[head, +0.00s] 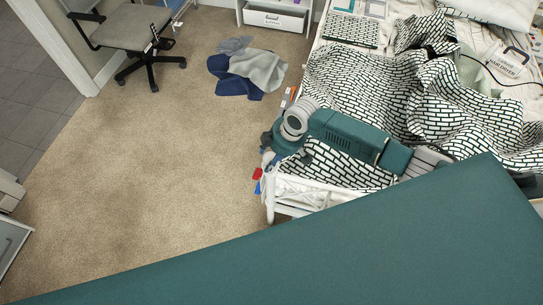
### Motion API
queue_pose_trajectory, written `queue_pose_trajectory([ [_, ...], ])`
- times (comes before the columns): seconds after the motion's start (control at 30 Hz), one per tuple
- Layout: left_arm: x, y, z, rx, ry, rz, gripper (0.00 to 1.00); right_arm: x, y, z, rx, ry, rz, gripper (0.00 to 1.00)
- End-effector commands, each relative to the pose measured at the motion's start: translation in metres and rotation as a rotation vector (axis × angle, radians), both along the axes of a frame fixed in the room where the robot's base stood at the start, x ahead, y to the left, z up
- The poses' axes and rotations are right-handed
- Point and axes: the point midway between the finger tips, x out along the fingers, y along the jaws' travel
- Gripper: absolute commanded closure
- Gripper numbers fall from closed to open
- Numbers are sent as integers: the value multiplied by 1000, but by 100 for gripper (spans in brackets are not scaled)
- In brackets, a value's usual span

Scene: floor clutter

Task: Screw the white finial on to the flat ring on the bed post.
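The white bed frame's near-left corner, with a bed post (270,198), shows just below my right arm's end. My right gripper (268,159) is small and partly covered by its own wrist; it points down and left beside the bed's edge, close above this corner. I cannot tell whether its fingers are open or shut, or whether they hold anything. I cannot make out the white finial or the flat ring. My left gripper is not in view.
A bed with patterned bedding (360,88) fills the upper right. Small red (257,174) and blue items are by the bed corner. Crumpled clothes (246,72) lie on the carpet. An office chair (135,30) and a white drawer unit (273,18) stand behind. Carpet at left is clear.

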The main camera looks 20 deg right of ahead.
Motion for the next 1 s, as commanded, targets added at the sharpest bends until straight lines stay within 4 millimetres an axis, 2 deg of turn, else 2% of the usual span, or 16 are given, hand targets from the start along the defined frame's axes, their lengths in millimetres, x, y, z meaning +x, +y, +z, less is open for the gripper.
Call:
queue_pose_trajectory([
  [0.3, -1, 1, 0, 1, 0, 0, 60, 0, 0, 0, 0, 1, 0, 39],
  [0.43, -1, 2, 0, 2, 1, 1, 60, -1, -3, 7, -1, 1, -1, 39],
  [0.57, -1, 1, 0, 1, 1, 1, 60, -4, -8, 27, -1, -2, 1, 39],
  [0.8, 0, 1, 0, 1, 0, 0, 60, -12, -21, 77, -1, -4, 0, 39],
  [1.0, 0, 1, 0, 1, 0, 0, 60, -18, -27, 106, 0, -1, 0, 39],
])
